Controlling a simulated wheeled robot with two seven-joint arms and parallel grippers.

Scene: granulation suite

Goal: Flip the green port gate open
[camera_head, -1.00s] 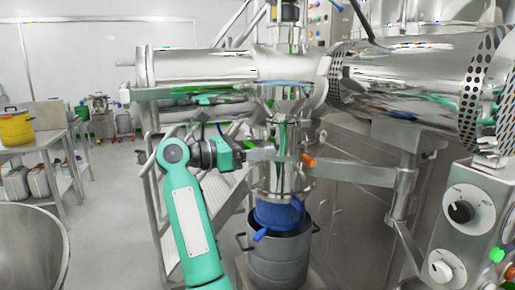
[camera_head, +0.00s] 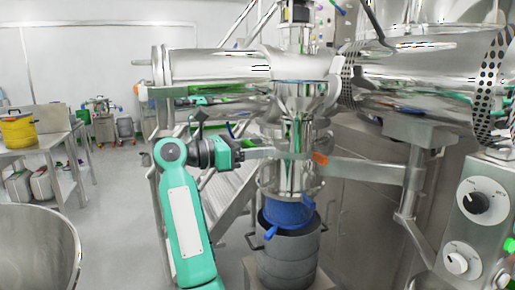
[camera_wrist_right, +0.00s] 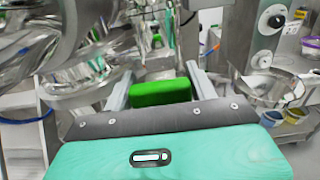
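My right gripper (camera_head: 262,153) reaches in front of the vertical steel pipe (camera_head: 300,135) in the head view, on the end of my teal arm. In the right wrist view, the two grey fingers of my right gripper (camera_wrist_right: 160,80) stand wide apart. A bright green block (camera_wrist_right: 160,92), which looks like the green port gate, shows between them, close to the gripper's dark front plate. I cannot tell whether the fingers touch it. I cannot pick out the gate for sure in the head view. My left gripper is not in view.
A blue collar (camera_head: 290,214) joins the pipe to a grey drum (camera_head: 288,255) below. An orange handle (camera_head: 320,158) sits right of the pipe. A control panel (camera_head: 480,225) stands at right.

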